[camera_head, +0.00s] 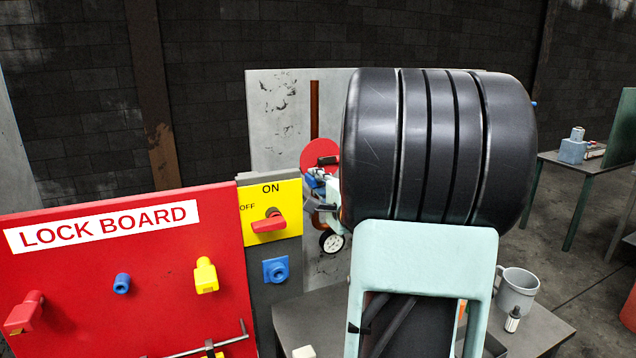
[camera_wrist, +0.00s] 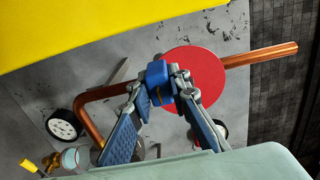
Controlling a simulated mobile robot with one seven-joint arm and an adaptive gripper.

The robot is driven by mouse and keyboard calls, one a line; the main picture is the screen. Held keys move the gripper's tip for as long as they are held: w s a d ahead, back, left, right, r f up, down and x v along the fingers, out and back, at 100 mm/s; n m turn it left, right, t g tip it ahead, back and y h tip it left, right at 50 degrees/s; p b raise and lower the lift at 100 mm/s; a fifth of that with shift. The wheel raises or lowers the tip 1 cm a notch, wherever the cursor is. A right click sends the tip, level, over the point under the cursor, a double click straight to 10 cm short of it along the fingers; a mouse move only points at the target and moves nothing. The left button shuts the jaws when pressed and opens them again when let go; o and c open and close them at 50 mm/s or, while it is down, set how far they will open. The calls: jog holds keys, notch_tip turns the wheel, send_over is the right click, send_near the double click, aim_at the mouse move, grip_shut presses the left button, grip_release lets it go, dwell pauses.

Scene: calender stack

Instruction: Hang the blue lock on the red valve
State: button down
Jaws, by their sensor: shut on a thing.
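The blue lock (camera_wrist: 159,80) is pinched between the fingertips of my gripper (camera_wrist: 158,92) in the wrist view. The red valve (camera_wrist: 195,74) is a round disc just behind and to the right of the lock, beside a copper pipe (camera_wrist: 262,55). In the head view the valve (camera_head: 319,150) sits on the grey back panel, with the blue lock (camera_head: 315,178) at its lower edge in my gripper (camera_head: 318,188). My wrist and arm hide much of the right side. I cannot tell whether the lock touches the valve or how its shackle lies.
A yellow ON/OFF switch box (camera_head: 287,210) stands left of the valve, close to my gripper. The red lock board (camera_head: 140,270) at left holds a yellow lock (camera_head: 205,276) and a red one (camera_head: 25,313). A mug (camera_head: 517,290) stands on the table at right.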

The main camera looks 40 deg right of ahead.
jog(key=shift+w+d, duration=0.15)
jog(key=shift+w, duration=0.45)
jog(key=c, duration=1.7)
grip_release()
jog(key=shift+c, duration=0.2)
jog(key=shift+o, duration=0.3)
jog(key=o, duration=0.4)
jog(key=shift+c, duration=0.2)
jog(key=shift+v, duration=3.55)
jog(key=shift+d+f, duration=0.15)
jog(key=shift+d, duration=0.05)
